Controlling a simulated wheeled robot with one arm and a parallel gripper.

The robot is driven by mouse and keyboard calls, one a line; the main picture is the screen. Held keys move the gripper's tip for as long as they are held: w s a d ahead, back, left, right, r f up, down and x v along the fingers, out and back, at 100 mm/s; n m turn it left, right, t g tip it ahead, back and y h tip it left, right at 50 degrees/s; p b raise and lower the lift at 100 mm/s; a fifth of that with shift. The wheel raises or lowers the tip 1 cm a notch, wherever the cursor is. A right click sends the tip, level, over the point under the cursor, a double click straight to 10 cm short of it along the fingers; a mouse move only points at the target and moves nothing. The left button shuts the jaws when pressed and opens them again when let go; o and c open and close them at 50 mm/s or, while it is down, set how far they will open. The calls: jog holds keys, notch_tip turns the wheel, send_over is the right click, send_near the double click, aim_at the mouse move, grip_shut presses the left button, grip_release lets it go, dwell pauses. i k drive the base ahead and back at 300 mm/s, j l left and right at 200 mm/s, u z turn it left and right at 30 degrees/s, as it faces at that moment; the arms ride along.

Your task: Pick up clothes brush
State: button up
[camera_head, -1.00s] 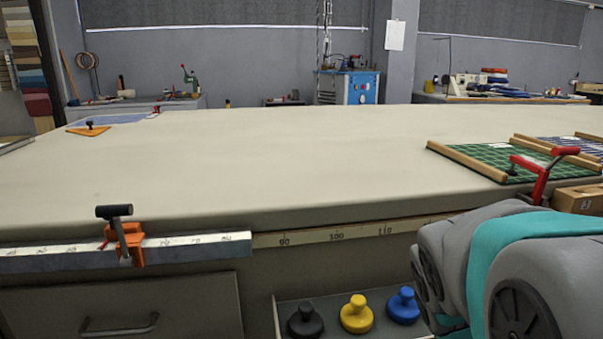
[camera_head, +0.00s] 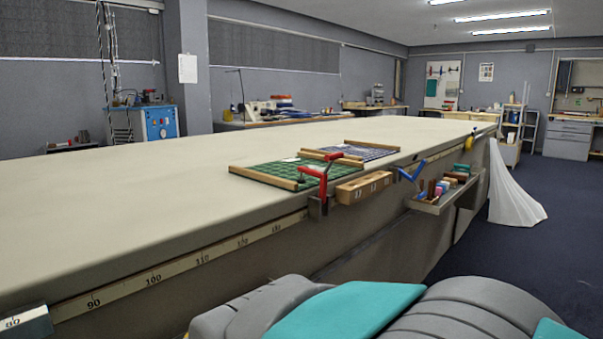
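I cannot make out a clothes brush for certain. A side tray (camera_head: 428,207) on the long table's edge holds several small items (camera_head: 441,188), pink, blue, brown and teal, too small to name surely. My grey and teal arm (camera_head: 345,310) fills the bottom of the head view. My gripper does not show.
The long cloth table (camera_head: 180,190) runs from lower left to the far right. Green (camera_head: 276,173) and blue (camera_head: 365,151) checked cloths in wooden frames lie on it. Red (camera_head: 322,183) and blue (camera_head: 410,175) clamps and a wooden block (camera_head: 363,187) line its edge. Floor (camera_head: 530,255) is clear at right.

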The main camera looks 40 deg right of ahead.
aim_at(462, 179)
jog(key=z, duration=2.25)
jog(key=u, duration=0.15)
jog(key=i+l+u, duration=0.75)
jog(key=i+l, duration=0.2)
jog(key=i+l+u, duration=0.1)
jog(key=l, duration=0.3)
jog(key=i+l, duration=0.25)
jog(key=i+l+u, duration=0.1)
jog(key=l, duration=0.3)
jog(key=i+l, duration=0.25)
jog(key=i+l+u, duration=0.1)
jog(key=l, duration=0.35)
jog(key=i+l, duration=0.2)
jog(key=l, duration=0.15)
jog(key=u, duration=0.05)
